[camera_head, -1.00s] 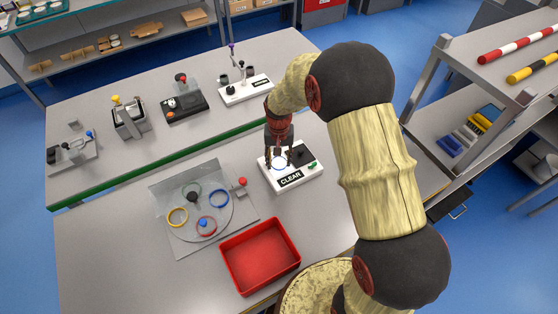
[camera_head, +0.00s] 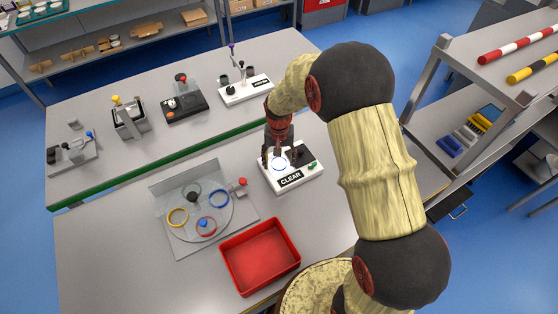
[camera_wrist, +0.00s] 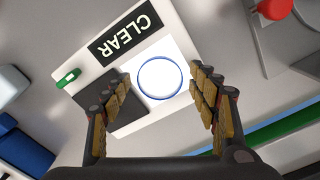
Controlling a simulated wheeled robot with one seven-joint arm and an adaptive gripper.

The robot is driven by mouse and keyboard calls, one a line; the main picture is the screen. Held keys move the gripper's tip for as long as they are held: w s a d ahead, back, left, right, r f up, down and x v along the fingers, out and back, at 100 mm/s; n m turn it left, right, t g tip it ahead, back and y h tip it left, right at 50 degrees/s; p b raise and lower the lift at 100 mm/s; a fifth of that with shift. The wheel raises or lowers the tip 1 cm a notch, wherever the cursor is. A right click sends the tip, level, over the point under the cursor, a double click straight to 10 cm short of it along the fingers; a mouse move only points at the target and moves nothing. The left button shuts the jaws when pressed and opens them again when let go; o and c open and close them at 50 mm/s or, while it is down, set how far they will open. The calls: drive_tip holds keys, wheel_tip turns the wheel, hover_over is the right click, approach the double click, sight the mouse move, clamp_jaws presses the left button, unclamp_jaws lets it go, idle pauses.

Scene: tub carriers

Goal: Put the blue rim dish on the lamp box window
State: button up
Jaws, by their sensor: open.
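The blue rim dish (camera_wrist: 160,77) lies on the lit white window of the lamp box (camera_head: 310,178). The box also has a black square pad, a green switch and a black plate reading CLEAR. In the wrist view the blue rim shows as a full ring against the glow, and it looks flat. My gripper (camera_wrist: 160,80) is open above the box, with one finger on each side of the dish and a gap to each. In the head view the blue rim (camera_head: 279,164) is partly overlapped by my gripper.
A round plate on a grey base (camera_head: 184,240) holds a yellow ring (camera_head: 178,217), another blue ring (camera_head: 219,199), a red ring and a dark ring. A red tray (camera_head: 260,257) stands in front of the lamp box. Several devices stand along the back bench.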

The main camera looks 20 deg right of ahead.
sight(279, 163)
wheel_tip(279, 163, up, 13)
drive_tip(key=p, duration=0.2)
drive_tip(key=s+r+n+t, duration=0.25)
drive_tip(key=s+r, duration=0.75)
drive_tip(key=r, duration=0.5)
drive_tip(key=s+r+n+t, duration=0.1)
drive_tip(key=s+r+t, duration=0.2)
drive_tip(key=s, duration=1.3)
wheel_tip(279, 163, up, 2)
drive_tip(key=shift+s+r, duration=0.15)
drive_tip(key=shift+s, duration=0.1)
